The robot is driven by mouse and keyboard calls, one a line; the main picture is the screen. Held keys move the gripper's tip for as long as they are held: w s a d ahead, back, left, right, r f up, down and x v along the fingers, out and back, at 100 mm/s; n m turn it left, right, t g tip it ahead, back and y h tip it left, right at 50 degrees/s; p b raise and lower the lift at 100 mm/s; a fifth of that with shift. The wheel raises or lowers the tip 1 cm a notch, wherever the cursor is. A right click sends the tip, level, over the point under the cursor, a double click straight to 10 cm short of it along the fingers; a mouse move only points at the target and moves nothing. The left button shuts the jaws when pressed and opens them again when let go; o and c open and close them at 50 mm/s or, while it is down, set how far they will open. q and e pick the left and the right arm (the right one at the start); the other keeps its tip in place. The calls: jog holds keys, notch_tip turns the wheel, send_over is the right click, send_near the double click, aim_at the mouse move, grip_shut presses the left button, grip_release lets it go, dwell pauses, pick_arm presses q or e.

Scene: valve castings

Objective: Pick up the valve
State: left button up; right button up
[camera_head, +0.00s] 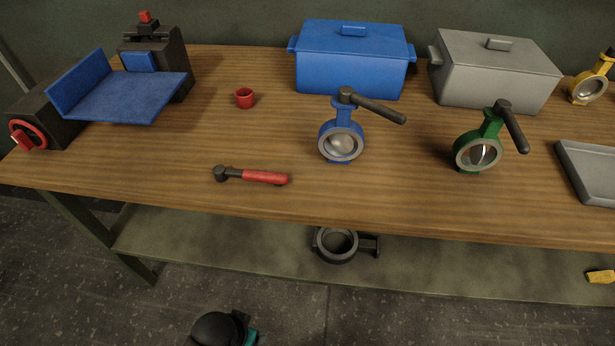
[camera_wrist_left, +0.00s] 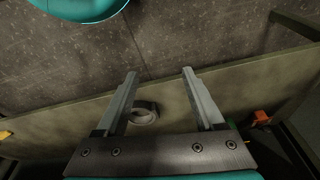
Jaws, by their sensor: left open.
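Several butterfly valves are in the head view. A blue valve (camera_head: 341,142) with a dark lever stands upright mid-bench, and a green valve (camera_head: 478,153) stands to its right. A yellow valve (camera_head: 588,88) is at the far right edge. A dark grey valve (camera_head: 336,246) lies on the lower shelf, partly hidden by the bench top. In the left wrist view a grey ring (camera_wrist_left: 145,113), apparently part of a valve, shows beyond the left-hand finger. My left gripper (camera_wrist_left: 160,74) is open with nothing between its fingers, apart from the ring. My right gripper is not in view.
On the bench are a red-handled tool (camera_head: 252,176), a red cup (camera_head: 245,98), a blue lidded box (camera_head: 352,60), a grey lidded box (camera_head: 494,70), a grey tray (camera_head: 590,172) and a black vise-like fixture (camera_head: 52,110). A yellow block (camera_head: 601,276) lies on the lower shelf (camera_head: 210,248).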

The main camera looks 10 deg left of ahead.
pick_arm(q)
jog(key=w+r+n+t+y, duration=0.1)
jog(key=w+r, duration=0.1)
jog(key=r, duration=0.5)
jog(key=w+r+t, duration=0.1)
jog(key=w+r, duration=0.2)
jog(key=r, duration=0.3)
jog(key=n+t, duration=0.1)
jog(key=t, duration=1.2)
send_near(344, 118)
jog(key=w, duration=0.2)
jog(key=w+p, duration=0.1)
jog(key=w, duration=0.3)
jog(key=shift+f, duration=0.25)
jog(key=shift+w+a+r+p, duration=0.1)
jog(key=shift+w+a+p, duration=0.1)
jog(key=shift+w, duration=1.15)
jog(key=shift+w+a+p, duration=0.1)
jog(key=shift+w+p, duration=0.1)
jog(key=shift+w, duration=1.15)
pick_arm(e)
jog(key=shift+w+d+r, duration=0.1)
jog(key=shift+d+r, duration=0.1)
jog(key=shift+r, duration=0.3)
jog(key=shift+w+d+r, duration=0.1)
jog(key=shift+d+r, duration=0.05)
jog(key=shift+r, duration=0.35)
pick_arm(q)
jog(key=shift+c, duration=0.2)
grip_shut()
